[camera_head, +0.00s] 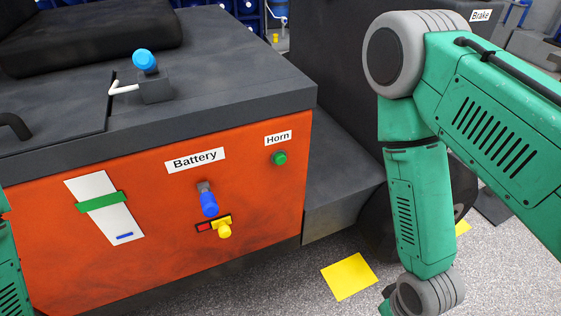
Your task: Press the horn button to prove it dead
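The horn button (280,158) is a small round green button on the orange side panel (260,205), near its right end. A white label reading "Horn" (278,138) sits just above it. Nothing touches or covers the button. My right arm comes in from the right, apart from the panel, and bends down to the bottom edge; its gripper is out of the picture. Only a bit of my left arm shows at the left edge, and its gripper is also out of view.
A "Battery" label (195,160) stands above a blue connector (209,204) and a yellow plug (224,231) beside a red piece. A white strip with a green band (101,201) is at left. A blue-knobbed lever (145,62) stands on top. A yellow sheet (349,277) lies on the floor.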

